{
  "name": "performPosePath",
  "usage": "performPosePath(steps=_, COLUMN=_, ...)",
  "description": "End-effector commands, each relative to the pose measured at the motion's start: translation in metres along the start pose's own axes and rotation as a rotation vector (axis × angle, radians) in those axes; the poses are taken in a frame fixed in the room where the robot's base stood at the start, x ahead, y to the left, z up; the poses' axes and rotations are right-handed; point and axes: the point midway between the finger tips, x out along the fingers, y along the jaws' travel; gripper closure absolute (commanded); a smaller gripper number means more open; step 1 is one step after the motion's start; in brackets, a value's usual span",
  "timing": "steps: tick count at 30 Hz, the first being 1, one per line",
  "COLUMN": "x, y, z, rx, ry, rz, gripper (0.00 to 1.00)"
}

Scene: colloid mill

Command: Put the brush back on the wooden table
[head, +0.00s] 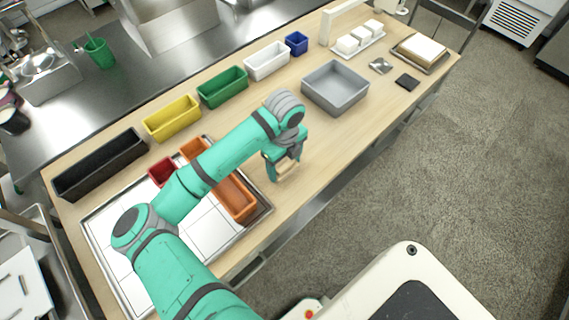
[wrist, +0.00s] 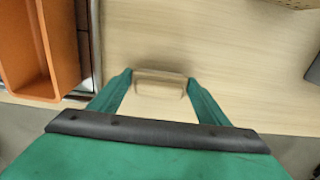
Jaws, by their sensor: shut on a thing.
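My gripper (head: 284,170) is over the front part of the wooden table (head: 325,135), to the right of the orange bin. In the wrist view my gripper's two green fingers (wrist: 160,84) are shut on the brush (wrist: 159,75). The brush shows as a pale wooden piece spanning the gap between the fingertips. Bare table top (wrist: 215,40) lies around and beyond it. In the head view only a small pale part of the brush (head: 288,171) shows at the fingers. I cannot tell whether it touches the table.
The orange bin (head: 236,199) stands on a tray at the left. A grey bin (head: 335,87) stands to the right. Yellow (head: 172,119), green (head: 222,87), white (head: 266,61) and blue (head: 296,43) bins line the back. Table between my gripper and the grey bin is clear.

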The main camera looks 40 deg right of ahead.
Motion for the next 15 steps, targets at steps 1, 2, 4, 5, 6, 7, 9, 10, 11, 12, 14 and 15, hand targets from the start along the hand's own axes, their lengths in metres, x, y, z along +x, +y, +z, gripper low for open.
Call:
performPosePath(steps=1, x=0.0005, y=0.0, z=0.0003, rx=0.0, ry=0.0, rz=-0.001, gripper=0.51)
performPosePath(steps=2, x=0.0004, y=0.0, z=0.0004, rx=0.0, ry=-0.001, rz=-0.001, gripper=0.51)
performPosePath(steps=4, x=0.0002, y=0.0001, z=0.0004, rx=0.0, ry=-0.001, rz=-0.001, gripper=0.51)
performPosePath(steps=5, x=0.0001, y=0.0001, z=0.0004, rx=0.0, ry=-0.001, rz=-0.001, gripper=0.51)
performPosePath(steps=6, x=0.0002, y=0.0001, z=0.0003, rx=0.0, ry=0.0, rz=0.0, gripper=0.51)
performPosePath(steps=7, x=0.0005, y=0.0002, z=0.0003, rx=-0.001, ry=0.0, rz=0.0, gripper=0.51)
performPosePath(steps=9, x=0.0022, y=0.0002, z=0.0002, rx=-0.001, ry=0.0, rz=0.0, gripper=0.51)
performPosePath(steps=10, x=0.003, y=0.0002, z=0.0001, rx=-0.001, ry=0.001, rz=0.0, gripper=0.51)
performPosePath(steps=11, x=0.0033, y=0.0003, z=0.0002, rx=-0.001, ry=0.001, rz=0.0, gripper=0.28)
performPosePath(steps=12, x=0.003, y=0.0003, z=0.0002, rx=-0.001, ry=0.0, rz=0.0, gripper=0.18)
performPosePath(steps=14, x=0.003, y=0.0003, z=0.0003, rx=-0.001, ry=0.0, rz=0.0, gripper=0.12)
performPosePath(steps=15, x=0.0029, y=0.0003, z=0.0003, rx=-0.001, ry=0.0, rz=0.0, gripper=0.12)
